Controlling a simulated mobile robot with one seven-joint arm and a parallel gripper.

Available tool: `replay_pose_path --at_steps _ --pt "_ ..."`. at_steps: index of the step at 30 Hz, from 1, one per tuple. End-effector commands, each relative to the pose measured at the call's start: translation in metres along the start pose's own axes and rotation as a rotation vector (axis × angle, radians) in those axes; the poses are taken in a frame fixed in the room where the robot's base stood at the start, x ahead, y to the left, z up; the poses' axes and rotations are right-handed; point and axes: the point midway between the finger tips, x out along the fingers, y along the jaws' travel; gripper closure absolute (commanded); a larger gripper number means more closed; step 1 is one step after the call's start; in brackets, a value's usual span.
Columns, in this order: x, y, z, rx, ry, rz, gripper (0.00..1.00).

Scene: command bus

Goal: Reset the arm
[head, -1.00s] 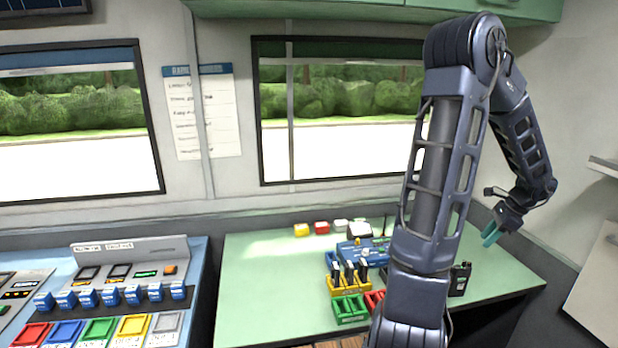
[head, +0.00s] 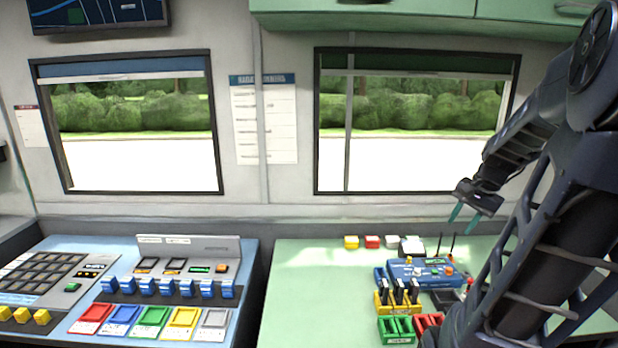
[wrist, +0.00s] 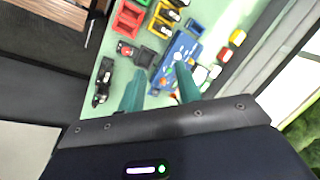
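My gripper (head: 464,216) hangs from my folded dark arm at the right of the head view, in the air above the back of the green table (head: 310,300). Its two teal fingers are apart with nothing between them. In the wrist view the fingers of my gripper (wrist: 160,88) stand apart, with the table and its devices below and beyond them.
A blue radio box (head: 425,272) with antennas stands on the green table. Near it are a yellow holder (head: 398,305) with black handsets, a green tray (head: 396,330) and small coloured blocks (head: 372,242). A blue console (head: 90,295) stands at the left.

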Motion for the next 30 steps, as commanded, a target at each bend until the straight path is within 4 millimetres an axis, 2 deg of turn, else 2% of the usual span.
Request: replay_pose_path --at_steps 1,6,15,21,30 --pt "-0.003 -0.009 0.014 -0.075 0.018 0.002 0.66" --pt "-0.011 -0.031 0.058 -0.326 0.081 0.028 0.66" --pt "-0.021 -0.049 0.126 -0.713 0.208 0.085 0.66" --pt "-0.023 -0.051 0.146 -0.835 0.254 0.111 0.66" --pt "-0.023 -0.051 0.148 -0.849 0.259 0.114 0.66"
